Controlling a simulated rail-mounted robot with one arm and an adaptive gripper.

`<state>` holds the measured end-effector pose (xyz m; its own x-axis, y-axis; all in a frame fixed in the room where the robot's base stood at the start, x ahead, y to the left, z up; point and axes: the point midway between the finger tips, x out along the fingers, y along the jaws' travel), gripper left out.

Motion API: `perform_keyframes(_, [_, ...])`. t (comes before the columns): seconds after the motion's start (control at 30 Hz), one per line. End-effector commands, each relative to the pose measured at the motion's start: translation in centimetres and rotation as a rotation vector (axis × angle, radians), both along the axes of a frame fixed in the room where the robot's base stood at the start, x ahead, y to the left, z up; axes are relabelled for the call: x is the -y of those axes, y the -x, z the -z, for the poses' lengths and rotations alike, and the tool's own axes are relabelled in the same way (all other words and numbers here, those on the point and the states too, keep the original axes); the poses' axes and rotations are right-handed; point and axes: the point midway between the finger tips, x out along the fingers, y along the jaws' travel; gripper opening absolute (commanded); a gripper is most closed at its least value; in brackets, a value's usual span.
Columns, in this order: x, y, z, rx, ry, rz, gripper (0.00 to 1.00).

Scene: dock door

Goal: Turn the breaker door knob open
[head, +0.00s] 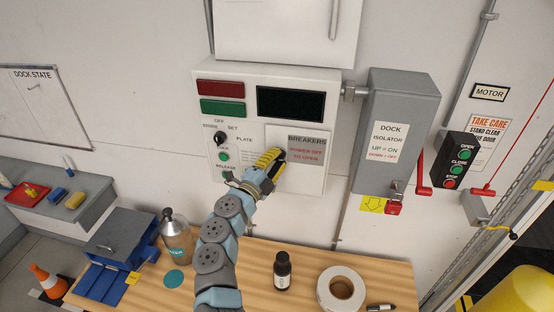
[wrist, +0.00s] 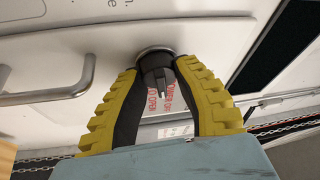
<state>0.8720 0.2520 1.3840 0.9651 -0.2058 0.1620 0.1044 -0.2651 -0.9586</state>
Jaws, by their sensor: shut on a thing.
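The breaker door (head: 310,179) is a white panel marked "BREAKERS, power off to open" on the wall-mounted control box, and it looks closed in the head view. Its knob (wrist: 158,72) is dark with a pale ring at its base and shows in the wrist view between my fingertips. My gripper (head: 277,157) reaches the left part of the breaker door, and its yellow and black fingers are shut on the knob. In the wrist view my gripper (wrist: 157,68) has one finger on each side of the knob. In the head view the fingers mostly hide the knob.
The control box (head: 268,75) also carries a selector knob (head: 220,139) left of the door. A grey dock isolator (head: 400,100) stands to the right. Below, the wooden bench (head: 240,290) holds a spray bottle (head: 177,240), a dark bottle (head: 282,271) and a tape roll (head: 341,288).

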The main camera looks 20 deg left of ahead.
Motion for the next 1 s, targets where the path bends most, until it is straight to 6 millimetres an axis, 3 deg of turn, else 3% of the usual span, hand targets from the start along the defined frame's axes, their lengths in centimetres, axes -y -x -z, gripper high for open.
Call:
perform_keyframes(0.77, [0.26,-0.1,0.1,-0.018,-0.102,0.003,0.0])
perform_keyframes(0.8, [0.26,-0.09,0.11,-0.018,-0.102,0.003,0.37])
perform_keyframes(0.9, [0.23,-0.08,0.1,-0.018,-0.102,0.003,0.62])
perform_keyframes(1.0, [0.16,-0.06,0.07,-0.017,-0.101,0.002,0.62])
